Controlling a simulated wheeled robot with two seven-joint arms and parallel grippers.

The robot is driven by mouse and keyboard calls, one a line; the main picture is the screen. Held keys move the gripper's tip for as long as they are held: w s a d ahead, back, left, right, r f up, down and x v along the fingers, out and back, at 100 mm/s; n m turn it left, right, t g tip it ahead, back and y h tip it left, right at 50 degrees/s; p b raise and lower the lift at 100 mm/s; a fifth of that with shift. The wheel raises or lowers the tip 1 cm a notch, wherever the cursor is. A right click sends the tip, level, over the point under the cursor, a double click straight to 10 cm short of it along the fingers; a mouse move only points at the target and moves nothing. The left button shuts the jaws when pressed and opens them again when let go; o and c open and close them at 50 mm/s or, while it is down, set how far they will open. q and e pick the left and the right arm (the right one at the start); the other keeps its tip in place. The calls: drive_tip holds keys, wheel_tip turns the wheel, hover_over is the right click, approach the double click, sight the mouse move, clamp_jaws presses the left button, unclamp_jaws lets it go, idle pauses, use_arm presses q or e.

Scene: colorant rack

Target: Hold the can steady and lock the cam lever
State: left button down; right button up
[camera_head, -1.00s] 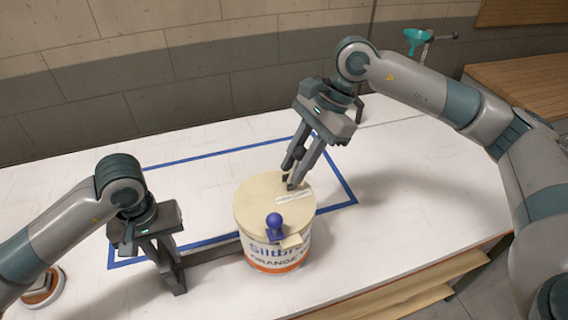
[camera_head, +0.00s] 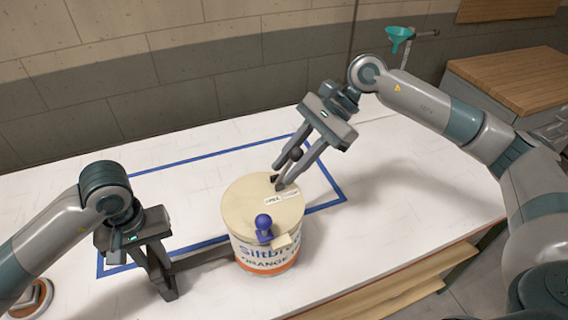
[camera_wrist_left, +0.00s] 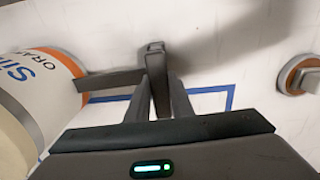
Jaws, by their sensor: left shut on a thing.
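The can (camera_head: 262,255), white with an orange band and a cream lid (camera_head: 240,205), stands upright on the table. A blue ball knob (camera_head: 264,222), apparently the cam lever's, sits at the lid's near edge beside a small cream block (camera_head: 281,242). My left gripper (camera_head: 165,285) is shut on a dark grey bar (camera_head: 205,260) reaching left from the can. The bar, its upright end and the can (camera_wrist_left: 40,85) show in the left wrist view. My right gripper (camera_head: 278,178) hangs over the lid's far side with its fingers apart. Tip contact with the lid is unclear.
Blue tape (camera_head: 215,167) outlines a rectangle on the white table (camera_head: 400,200). A round orange-rimmed item (camera_wrist_left: 303,75) lies near the left edge. The table right of the can is clear.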

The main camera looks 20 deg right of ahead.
drive_tip(key=shift+o, duration=0.6)
drive_tip(key=shift+d, duration=0.1)
drive_tip(key=shift+r, duration=0.1)
drive_tip(key=v, duration=1.2)
use_arm(q)
drive_tip(key=c, duration=1.5)
unclamp_jaws()
use_arm(e)
drive_tip(key=shift+s, duration=0.1)
use_arm(q)
drive_tip(key=shift+r, duration=0.1)
wheel_tip(320, 180, up, 12)
drive_tip(key=shift+f, duration=0.1)
